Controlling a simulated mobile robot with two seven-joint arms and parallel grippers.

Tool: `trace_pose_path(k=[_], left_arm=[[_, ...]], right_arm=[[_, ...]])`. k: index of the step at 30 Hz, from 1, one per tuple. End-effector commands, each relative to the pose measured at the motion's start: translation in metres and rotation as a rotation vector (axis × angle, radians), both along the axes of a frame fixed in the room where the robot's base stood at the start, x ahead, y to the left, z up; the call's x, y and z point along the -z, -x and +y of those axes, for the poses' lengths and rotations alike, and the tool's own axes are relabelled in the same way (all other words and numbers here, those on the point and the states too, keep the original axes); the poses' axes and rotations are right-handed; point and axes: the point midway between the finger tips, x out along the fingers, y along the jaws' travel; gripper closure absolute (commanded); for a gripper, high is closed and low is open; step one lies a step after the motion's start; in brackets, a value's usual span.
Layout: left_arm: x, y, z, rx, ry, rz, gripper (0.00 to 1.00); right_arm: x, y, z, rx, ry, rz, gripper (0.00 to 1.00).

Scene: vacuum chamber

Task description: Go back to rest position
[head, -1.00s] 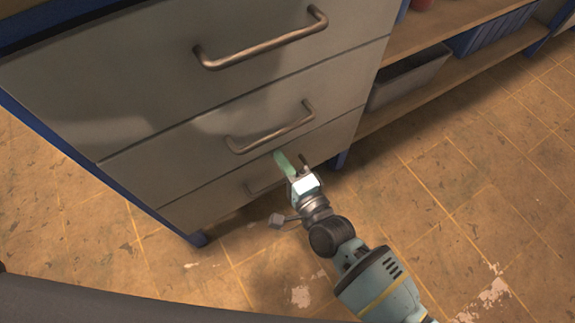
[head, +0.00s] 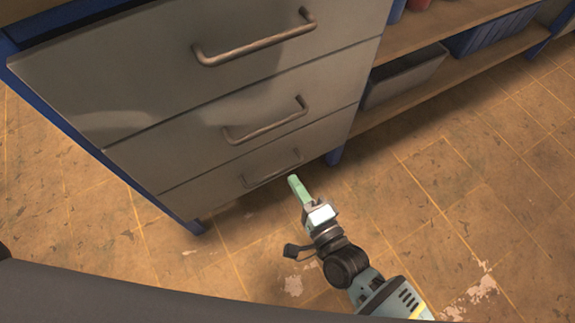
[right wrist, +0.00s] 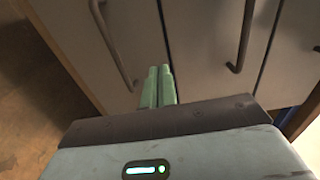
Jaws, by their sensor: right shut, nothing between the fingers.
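My right gripper (head: 294,181) is in the head view, low in front of the drawer cabinet, with its green fingers together and nothing between them. In the right wrist view its two green fingers (right wrist: 159,72) lie side by side, pointing at the drawer fronts. The bottom drawer handle (head: 272,170) is just beyond the fingertips in the head view. I cannot tell the exact gap between them. My left gripper is not in view.
The grey cabinet has a top drawer (head: 190,62) and a middle drawer (head: 235,130) with metal handles. To the right, a wooden shelf (head: 385,108) holds a grey bin (head: 405,78) and a blue crate (head: 490,32). The tiled floor (head: 440,200) at the right is clear.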

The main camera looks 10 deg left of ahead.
Motion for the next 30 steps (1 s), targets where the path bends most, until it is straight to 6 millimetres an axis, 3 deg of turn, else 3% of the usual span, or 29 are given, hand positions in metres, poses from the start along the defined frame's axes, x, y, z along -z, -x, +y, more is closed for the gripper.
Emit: trace_pose_path(k=[3,10,25,30], left_arm=[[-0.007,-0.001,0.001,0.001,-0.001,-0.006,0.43],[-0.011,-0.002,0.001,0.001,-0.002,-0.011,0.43],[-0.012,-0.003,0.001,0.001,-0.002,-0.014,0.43],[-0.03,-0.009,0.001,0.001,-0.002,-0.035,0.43]], right_arm=[[-0.001,0.018,-0.013,0.0,0.002,0.001,1.0],[0.0,0.035,-0.026,0.0,0.001,0.0,1.0],[0.0,0.037,-0.028,0.001,0.0,0.0,1.0],[-0.027,0.036,-0.027,0.001,0.0,-0.019,1.0]])
